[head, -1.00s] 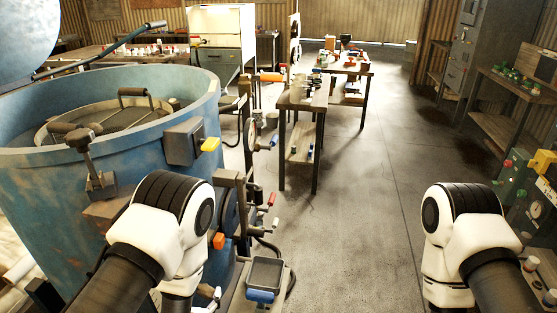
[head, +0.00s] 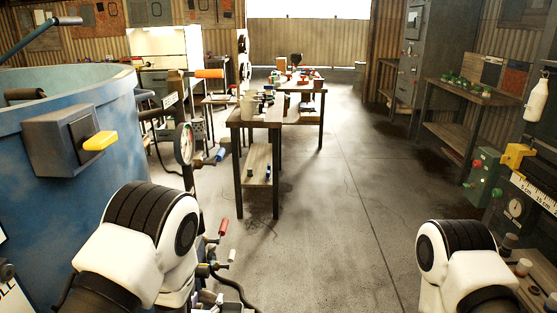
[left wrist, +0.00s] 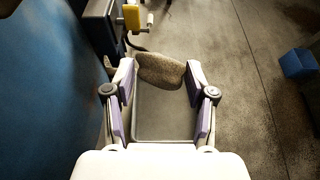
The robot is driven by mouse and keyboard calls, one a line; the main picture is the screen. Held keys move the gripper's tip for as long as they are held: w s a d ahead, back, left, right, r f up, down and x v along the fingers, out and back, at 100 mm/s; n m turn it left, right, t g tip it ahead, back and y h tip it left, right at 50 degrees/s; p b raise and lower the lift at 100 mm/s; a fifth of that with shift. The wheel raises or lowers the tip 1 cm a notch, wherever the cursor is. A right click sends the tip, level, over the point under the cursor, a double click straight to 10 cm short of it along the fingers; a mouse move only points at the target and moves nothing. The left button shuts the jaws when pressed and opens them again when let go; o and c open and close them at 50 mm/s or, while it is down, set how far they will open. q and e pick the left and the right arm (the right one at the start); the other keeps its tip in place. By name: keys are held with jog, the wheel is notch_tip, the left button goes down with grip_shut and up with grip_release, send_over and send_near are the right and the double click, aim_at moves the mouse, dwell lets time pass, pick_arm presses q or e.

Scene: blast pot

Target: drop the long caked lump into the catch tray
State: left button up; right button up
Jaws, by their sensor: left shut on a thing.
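The long caked lump (left wrist: 160,70) is brown, rough and elongated, and lies crosswise between the fingertips of my left gripper (left wrist: 160,66) in the left wrist view. The purple-padded fingers are shut on it, one at each end. Below it, between the fingers, shows a flat grey rectangular surface with a pale edge (left wrist: 163,118); I cannot tell whether this is the catch tray. In the head view the lump is hidden, and only my arms show clearly, low in the picture. My right gripper is out of view.
The blue pot (head: 60,190), with a yellow-handled box (head: 75,140), stands close on the left. A gauge (head: 184,143) and red-handled fittings (head: 223,227) are beside it. A wooden table (head: 255,118) stands ahead; the floor right of it is clear. A blue bin (left wrist: 298,64) is on the floor.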

pick_arm(q)
jog(key=shift+s, duration=0.15)
jog(key=o, duration=1.2)
jog(key=shift+o, duration=0.2)
jog(key=v, duration=1.2)
jog(key=shift+f, duration=0.1)
jog(key=shift+a, duration=0.1)
